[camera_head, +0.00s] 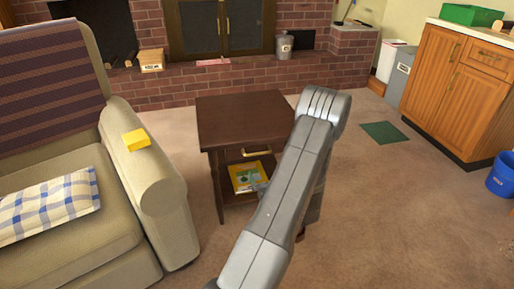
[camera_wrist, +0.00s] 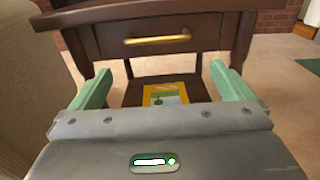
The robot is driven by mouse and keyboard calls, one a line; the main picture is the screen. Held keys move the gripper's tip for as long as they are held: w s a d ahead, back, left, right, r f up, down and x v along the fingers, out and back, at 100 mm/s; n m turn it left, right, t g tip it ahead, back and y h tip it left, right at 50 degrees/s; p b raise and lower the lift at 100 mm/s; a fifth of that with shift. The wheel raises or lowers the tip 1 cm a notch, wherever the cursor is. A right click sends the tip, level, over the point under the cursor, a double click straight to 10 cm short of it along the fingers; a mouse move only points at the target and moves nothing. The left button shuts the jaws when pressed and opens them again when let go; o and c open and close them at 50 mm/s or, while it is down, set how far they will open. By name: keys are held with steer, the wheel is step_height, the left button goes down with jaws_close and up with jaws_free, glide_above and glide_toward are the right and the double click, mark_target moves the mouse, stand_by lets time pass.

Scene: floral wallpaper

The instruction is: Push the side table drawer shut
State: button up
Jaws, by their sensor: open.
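The dark wood side table (camera_head: 243,118) stands in the middle of the head view, on the carpet. Its drawer (camera_wrist: 165,36) faces me in the wrist view, with a gold bar handle (camera_wrist: 157,40); the handle also shows in the head view (camera_head: 257,152). The drawer front looks near flush with the table frame, but I cannot tell if a small gap is left. My gripper (camera_wrist: 160,69) is open and empty, its two green fingers apart, in front of and below the handle. My arm hides the table's right side in the head view.
A yellow book (camera_head: 247,176) lies on the table's lower shelf. A beige armchair (camera_head: 165,190) stands close on the left, with a yellow block (camera_head: 136,139) on its armrest. A brick hearth (camera_head: 180,84) is behind. Open carpet lies to the right, before a wooden cabinet (camera_head: 455,85).

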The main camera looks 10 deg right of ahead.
steer(key=shift+w, duration=0.45)
stand_by(0.4)
steer(key=s+b, duration=0.2)
steer(key=s, duration=0.8)
steer(key=shift+d, duration=0.15)
steer(key=shift+r, duration=0.1)
